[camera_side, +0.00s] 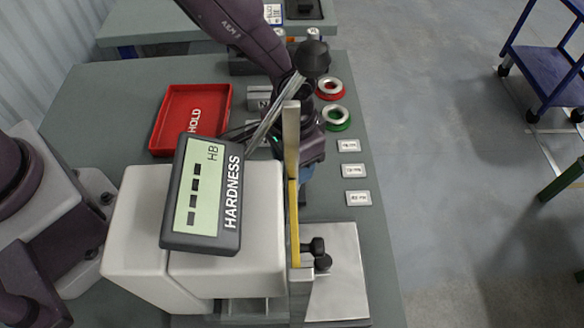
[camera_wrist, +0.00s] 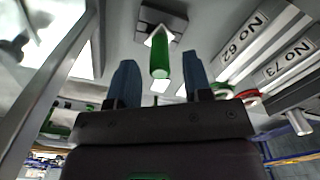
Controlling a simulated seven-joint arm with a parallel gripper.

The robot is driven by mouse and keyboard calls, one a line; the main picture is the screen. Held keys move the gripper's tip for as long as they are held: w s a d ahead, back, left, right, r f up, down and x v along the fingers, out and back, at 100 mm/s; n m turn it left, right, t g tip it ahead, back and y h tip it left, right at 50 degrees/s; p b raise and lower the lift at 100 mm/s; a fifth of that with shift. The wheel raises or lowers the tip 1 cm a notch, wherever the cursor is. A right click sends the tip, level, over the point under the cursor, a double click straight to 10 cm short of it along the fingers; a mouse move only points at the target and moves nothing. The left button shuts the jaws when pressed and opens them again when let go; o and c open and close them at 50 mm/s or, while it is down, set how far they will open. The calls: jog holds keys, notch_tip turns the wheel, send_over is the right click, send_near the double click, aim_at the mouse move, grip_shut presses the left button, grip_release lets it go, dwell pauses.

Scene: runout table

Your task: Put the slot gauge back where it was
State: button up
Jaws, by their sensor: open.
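My gripper (camera_wrist: 160,62) is open in the wrist view, with its two blue fingers apart. A green cylinder (camera_wrist: 160,57), like a handle, shows between the fingers with a gap on each side. Its far end meets a pale pointed piece by a dark grey block (camera_wrist: 161,20). I cannot tell whether this is the slot gauge, and nothing else in view is clearly marked as one. In the side view the hardness tester (camera_side: 232,195) and its lever hide most of my gripper (camera_side: 304,182); only a bit of blue finger shows.
The tester's post (camera_side: 293,190) and ball-ended lever (camera_side: 313,60) stand close to my gripper. A red HOLD tray (camera_side: 215,97), red ring (camera_side: 330,88), green ring (camera_side: 336,118) and several labels (camera_side: 355,171) lie around. Blocks marked No 62 (camera_wrist: 245,45) and No 73 (camera_wrist: 290,70) lie at right.

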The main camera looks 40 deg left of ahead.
notch_tip(320, 180, up, 9)
jog(key=shift+r, duration=0.2)
jog(key=s+a+r+n+t+h, duration=0.1)
jog(key=s+a+r+t, duration=0.1)
jog(key=a+r, duration=0.95)
jog(key=s+a+r+n+t, duration=0.1)
jog(key=s+a+r, duration=0.2)
jog(key=s+a, duration=0.3)
jog(key=s+a+r+n+t+y, duration=0.1)
jog(key=s+a+r+t, duration=0.1)
jog(key=s+a+r, duration=0.2)
jog(key=shift+s+a+t, duration=0.3)
jog(key=shift+s+a, duration=0.65)
jog(key=shift+s, duration=0.25)
